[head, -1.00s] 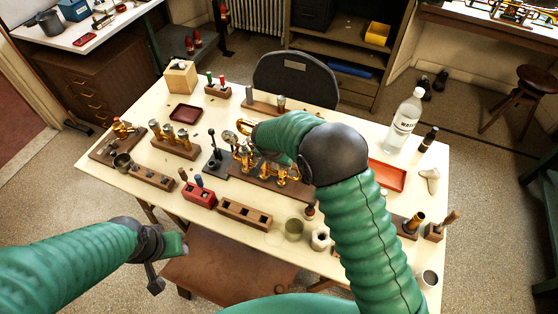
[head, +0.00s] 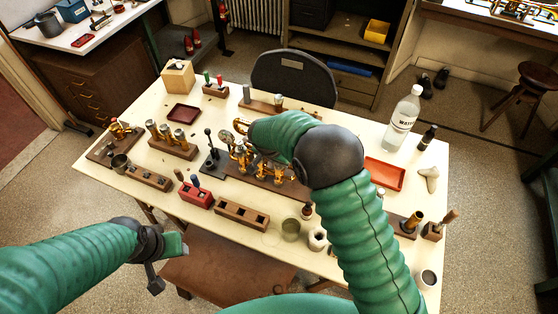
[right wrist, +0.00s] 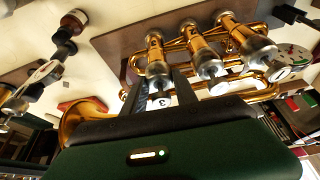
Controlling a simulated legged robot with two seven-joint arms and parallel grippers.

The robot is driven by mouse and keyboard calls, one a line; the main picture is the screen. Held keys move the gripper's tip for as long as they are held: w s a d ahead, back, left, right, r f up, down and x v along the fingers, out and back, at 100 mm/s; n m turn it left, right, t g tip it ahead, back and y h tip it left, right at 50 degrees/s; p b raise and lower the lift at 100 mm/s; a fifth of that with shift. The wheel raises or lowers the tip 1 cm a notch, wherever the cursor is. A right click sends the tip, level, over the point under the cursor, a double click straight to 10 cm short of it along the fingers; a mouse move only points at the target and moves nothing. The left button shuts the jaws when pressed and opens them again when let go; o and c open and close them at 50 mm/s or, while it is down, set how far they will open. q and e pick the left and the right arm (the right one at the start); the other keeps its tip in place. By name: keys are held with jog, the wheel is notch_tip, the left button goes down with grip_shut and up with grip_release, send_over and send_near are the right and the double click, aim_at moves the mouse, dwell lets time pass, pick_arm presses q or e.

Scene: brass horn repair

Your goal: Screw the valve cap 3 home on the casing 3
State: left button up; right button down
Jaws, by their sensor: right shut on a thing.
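The brass horn (head: 262,168) lies on a dark wooden base (head: 225,172) in the middle of the table, partly covered by my right forearm. The right wrist view shows its three upright-sided casings in a row. The leftmost, seemingly casing 3 (right wrist: 155,50), is at my right gripper (right wrist: 160,82). Its dark fingers are shut around the silvery cap, seemingly valve cap 3 (right wrist: 158,70), at that casing's end. A white "3" marking (right wrist: 160,101) shows between the fingers. The thread is too small to read. My left gripper (head: 182,249) hangs empty in front of the table, its opening unclear.
A black lever stand (head: 210,155) stands left of the horn. A red block (head: 196,198) and a wooden holed block (head: 242,214) lie in front. A red tray (head: 384,174) and a water bottle (head: 403,120) are at the right. The horn's bell (right wrist: 82,118) is near my right gripper.

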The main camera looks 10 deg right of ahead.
jog(key=m, duration=0.1)
jog(key=m+h+b, duration=0.1)
jog(key=shift+a+f+m+g, duration=0.2)
jog(key=shift+m+g, duration=0.1)
jog(key=shift+g, duration=0.1)
jog(key=shift+d+r+m+g, duration=0.15)
jog(key=shift+m+g, duration=0.15)
jog(key=shift+m, duration=0.6)
